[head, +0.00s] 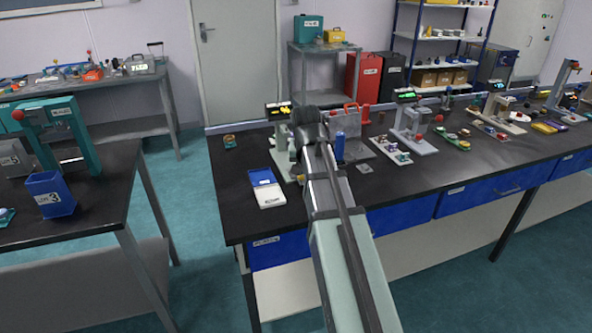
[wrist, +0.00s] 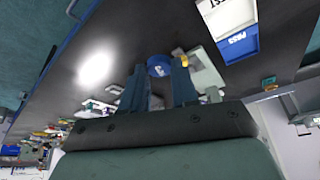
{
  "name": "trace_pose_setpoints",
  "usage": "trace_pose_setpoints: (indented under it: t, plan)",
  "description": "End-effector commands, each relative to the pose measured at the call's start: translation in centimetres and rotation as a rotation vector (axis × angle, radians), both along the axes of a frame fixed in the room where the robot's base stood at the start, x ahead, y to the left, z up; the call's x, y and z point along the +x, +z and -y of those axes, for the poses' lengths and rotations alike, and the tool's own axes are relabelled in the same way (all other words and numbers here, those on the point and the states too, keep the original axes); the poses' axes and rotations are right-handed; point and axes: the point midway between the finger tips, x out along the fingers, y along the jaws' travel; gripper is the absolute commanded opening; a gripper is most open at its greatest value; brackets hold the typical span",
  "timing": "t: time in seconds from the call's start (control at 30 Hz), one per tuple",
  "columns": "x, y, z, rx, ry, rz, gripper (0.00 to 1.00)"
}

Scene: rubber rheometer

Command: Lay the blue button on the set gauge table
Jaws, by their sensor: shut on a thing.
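My gripper (wrist: 158,80) shows in the wrist view with its two dark fingers shut on the blue button (wrist: 158,65), a small round blue piece at the fingertips. In the head view my arm hides the fingers and the button. Just left of my wrist there, a gauge with a yellow-lit display (head: 278,111) stands on the bench, its lower part partly covered by my arm. A pale gauge stand with a green-lit display (head: 407,97) is farther right. I cannot tell which gauge is the set one.
A blue and white tray (head: 266,188) lies near the bench's front left; it also shows in the wrist view (wrist: 235,38). A blue bottle (head: 340,146) stands right of my wrist. The black bench (head: 238,205) is clear at its left front corner.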

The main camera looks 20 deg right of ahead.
Motion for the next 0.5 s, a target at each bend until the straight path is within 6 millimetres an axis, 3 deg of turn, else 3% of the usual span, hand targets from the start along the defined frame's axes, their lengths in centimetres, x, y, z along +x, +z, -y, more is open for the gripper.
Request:
trace_pose_setpoints:
  t: [0.3, 0.4, 0.5]
  plan:
    - [-0.1, 0.4, -4.7, 0.000, 0.077, -0.001, 0.01]
    - [1.5, 0.7, -5.7, 0.002, 0.118, -0.004, 0.01]
    - [3.4, 0.7, -5.3, 0.002, 0.156, -0.008, 0.01]
